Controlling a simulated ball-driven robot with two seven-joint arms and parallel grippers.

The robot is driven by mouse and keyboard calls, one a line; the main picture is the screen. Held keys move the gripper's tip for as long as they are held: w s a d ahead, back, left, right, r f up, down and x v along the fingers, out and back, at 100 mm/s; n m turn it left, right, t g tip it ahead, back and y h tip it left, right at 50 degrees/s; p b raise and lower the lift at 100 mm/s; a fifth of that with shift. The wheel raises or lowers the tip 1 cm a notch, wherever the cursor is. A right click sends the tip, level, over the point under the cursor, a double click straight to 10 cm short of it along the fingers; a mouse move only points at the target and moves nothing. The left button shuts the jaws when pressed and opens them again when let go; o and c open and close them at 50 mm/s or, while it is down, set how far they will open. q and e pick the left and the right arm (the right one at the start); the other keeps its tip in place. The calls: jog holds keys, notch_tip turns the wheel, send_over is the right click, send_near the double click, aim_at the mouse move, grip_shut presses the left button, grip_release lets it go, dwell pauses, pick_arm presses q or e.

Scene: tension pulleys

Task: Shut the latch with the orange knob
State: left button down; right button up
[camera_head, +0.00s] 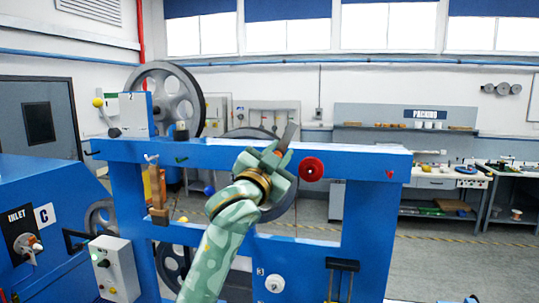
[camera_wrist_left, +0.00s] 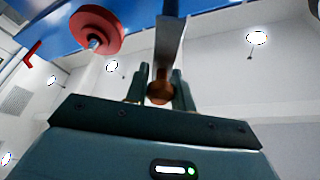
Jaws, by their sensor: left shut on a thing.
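My left gripper (camera_head: 271,158) is at the upper beam of the blue frame, just left of the red round knob. In the left wrist view its two fingers (camera_wrist_left: 160,88) are shut on an orange-brown knob (camera_wrist_left: 159,93). The knob sits at the end of a flat grey latch bar (camera_wrist_left: 169,40), which runs up towards the blue beam. In the head view the latch's grey bar (camera_head: 288,136) sticks up, tilted, above the beam; the knob is hidden by my gripper. My right gripper is not in view.
The blue frame (camera_head: 365,163) stands in front of me. The red knob (camera_head: 311,169) sits close to the right of my gripper and also shows in the left wrist view (camera_wrist_left: 96,32). A large grey pulley (camera_head: 166,88) is at upper left. A workbench stands behind.

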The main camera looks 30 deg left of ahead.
pick_arm(q)
jog(key=m, duration=0.2)
jog(key=m+h, duration=0.1)
jog(key=shift+d+m+g+h, duration=0.3)
jog(key=shift+d+m, duration=0.05)
jog(key=shift+m, duration=0.05)
jog(key=shift+w+d+f+m+g+h, duration=0.2)
jog(key=shift+f+m+g, duration=0.45)
jog(key=shift+m, duration=1.2)
jog(key=shift+w+d+f+m+g+h, duration=0.1)
jog(key=shift+d+f+m+g+h, duration=0.4)
jog(key=shift+m, duration=1.3)
jog(key=shift+w+d+f+m+g+y, duration=0.15)
jog(key=shift+f+m+g, duration=0.7)
jog(key=shift+m, duration=1)
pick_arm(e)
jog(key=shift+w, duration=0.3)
pick_arm(q)
jog(key=shift+f, duration=0.1)
jog(key=c, duration=1.4)
grip_release()
jog(key=shift+o, duration=1.1)
jog(key=shift+f, duration=0.1)
jog(key=shift+w+f, duration=0.1)
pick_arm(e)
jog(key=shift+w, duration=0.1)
